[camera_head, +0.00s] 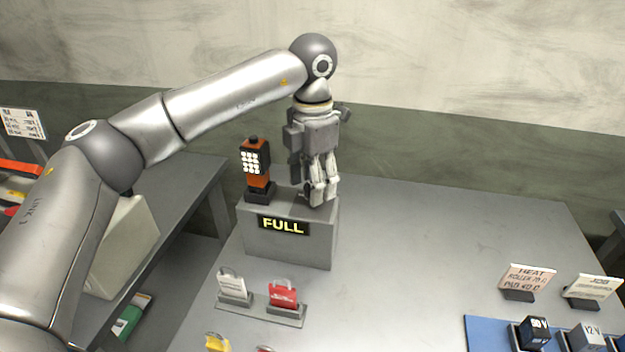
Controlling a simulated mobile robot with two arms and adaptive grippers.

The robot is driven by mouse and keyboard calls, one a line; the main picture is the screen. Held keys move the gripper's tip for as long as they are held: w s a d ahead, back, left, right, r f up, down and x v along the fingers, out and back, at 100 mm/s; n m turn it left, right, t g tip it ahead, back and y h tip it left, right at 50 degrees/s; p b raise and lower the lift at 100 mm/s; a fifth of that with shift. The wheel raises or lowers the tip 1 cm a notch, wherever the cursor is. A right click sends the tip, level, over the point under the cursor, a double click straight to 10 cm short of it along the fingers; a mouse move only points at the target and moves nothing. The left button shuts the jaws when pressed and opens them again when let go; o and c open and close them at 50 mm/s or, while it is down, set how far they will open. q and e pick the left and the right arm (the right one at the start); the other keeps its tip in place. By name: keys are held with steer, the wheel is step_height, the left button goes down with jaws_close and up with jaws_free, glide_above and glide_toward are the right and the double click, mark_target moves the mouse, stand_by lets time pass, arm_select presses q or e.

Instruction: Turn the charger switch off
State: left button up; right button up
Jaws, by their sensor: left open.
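The charger (290,245) is a grey box at the back left of the table, with a lit yellow "FULL" sign on its front. An orange and black lamp (256,170) with lit white cells stands upright on its left top. My left gripper (319,198) points down over the right part of the charger's top, close to it. It is open, and I see nothing between its fingers. The switch cannot be made out; the gripper covers that part of the top. My right gripper is out of view.
White and red padlock-shaped tags (283,294) stand on a small tray in front of the charger. The table's middle is clear.

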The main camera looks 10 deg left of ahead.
arm_select(q)
step_height(320, 180, up, 12)
stand_by(0.4)
